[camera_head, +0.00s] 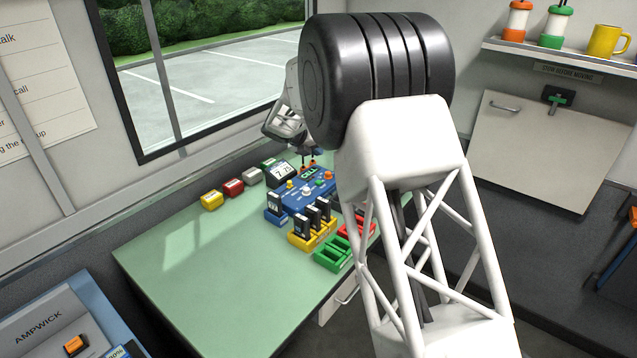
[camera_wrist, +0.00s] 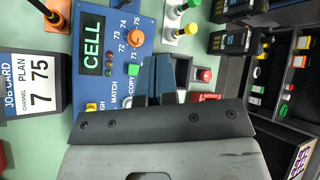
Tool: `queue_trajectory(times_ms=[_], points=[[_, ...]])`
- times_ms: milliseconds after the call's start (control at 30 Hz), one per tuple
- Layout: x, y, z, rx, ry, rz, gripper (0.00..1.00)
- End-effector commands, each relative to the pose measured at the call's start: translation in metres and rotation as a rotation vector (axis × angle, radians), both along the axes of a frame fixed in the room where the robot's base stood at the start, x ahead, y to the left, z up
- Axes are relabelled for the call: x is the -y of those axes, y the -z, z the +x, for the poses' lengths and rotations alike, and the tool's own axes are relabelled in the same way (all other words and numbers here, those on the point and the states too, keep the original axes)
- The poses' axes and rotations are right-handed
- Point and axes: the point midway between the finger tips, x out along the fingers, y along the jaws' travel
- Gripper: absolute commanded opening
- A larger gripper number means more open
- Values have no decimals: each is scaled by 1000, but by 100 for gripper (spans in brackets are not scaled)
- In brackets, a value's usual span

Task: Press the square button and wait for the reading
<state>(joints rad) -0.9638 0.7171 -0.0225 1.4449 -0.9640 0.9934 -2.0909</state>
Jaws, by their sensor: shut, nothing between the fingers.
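A blue panel (camera_head: 312,186) stands on the green table, with a green-lit screen, knobs and buttons. In the wrist view the panel (camera_wrist: 150,14) fills the upper middle, and its screen (camera_wrist: 93,42) reads CELL. An orange knob (camera_wrist: 136,37) sits among numbers 71 to 75. In the head view my gripper (camera_head: 307,151) is partly hidden.
A job card display (camera_wrist: 30,84) reading channel 7, plan 75 stands beside the panel. A red button (camera_wrist: 205,75) on a grey base is right of my fingers. Black cells stand in a yellow tray (camera_head: 304,245); a green tray (camera_head: 330,262) is nearby. The table's left front is clear.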

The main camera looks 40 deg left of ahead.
Motion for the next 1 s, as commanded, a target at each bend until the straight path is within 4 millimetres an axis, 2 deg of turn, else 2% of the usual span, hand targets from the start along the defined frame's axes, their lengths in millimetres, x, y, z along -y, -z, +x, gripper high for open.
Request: queue_trajectory(times_ms=[367, 567, 1000], points=[[0, 1, 0, 0, 1, 1, 0], [0, 7, 0, -1, 1, 0, 0], [0, 46, 0, -2, 1, 1, 0]])
